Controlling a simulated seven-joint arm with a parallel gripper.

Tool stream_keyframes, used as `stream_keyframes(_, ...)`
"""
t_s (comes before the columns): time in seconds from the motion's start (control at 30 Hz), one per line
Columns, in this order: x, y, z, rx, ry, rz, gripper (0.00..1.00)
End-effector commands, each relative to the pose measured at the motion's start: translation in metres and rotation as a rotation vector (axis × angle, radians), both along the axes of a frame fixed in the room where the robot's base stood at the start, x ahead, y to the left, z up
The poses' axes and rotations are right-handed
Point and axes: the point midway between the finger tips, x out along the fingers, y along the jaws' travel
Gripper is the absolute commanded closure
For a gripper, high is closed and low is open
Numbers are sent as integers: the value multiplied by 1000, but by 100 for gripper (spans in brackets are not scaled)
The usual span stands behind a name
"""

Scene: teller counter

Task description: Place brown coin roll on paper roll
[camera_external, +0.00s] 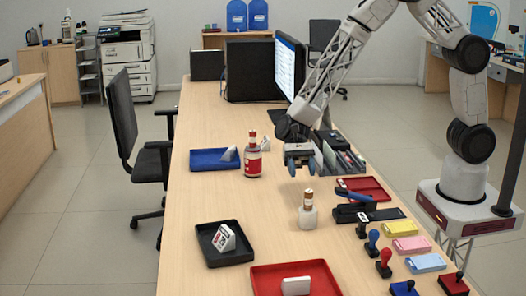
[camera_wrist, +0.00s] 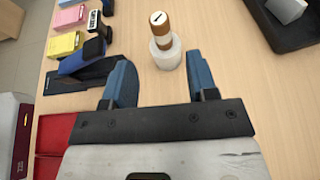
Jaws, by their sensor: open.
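The brown coin roll (camera_external: 308,197) has a white band and stands upright at the white paper roll (camera_external: 308,218), rising above its top. I cannot tell whether it rests on the paper roll or sits in its core. In the wrist view the brown coin roll (camera_wrist: 159,30) shows its pale end, with the paper roll (camera_wrist: 166,56) around or under its lower part. My gripper (camera_external: 299,162) is open and empty above the counter, behind the two rolls in the external view. In the wrist view its blue fingers (camera_wrist: 160,78) are apart, with bare counter between them.
A red bottle-like thing (camera_external: 253,163) with a banded top stands left of my gripper. A blue tray (camera_external: 205,165), black tray (camera_external: 215,257) and red tray (camera_external: 325,279) lie around. A black stapler-like tool (camera_external: 365,215), stamps and pads crowd the right edge.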

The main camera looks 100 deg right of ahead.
Motion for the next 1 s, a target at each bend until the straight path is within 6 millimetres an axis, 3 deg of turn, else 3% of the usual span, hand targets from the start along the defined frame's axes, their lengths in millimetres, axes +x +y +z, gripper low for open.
stream_keyframes(0.37,-2,0,3,-5,-6,6,47)
stream_keyframes(0.57,-16,0,21,-43,-51,52,47)
stream_keyframes(0.77,-47,-2,56,-123,-147,152,47)
stream_keyframes(1.0,-97,-9,102,-250,-295,305,47)
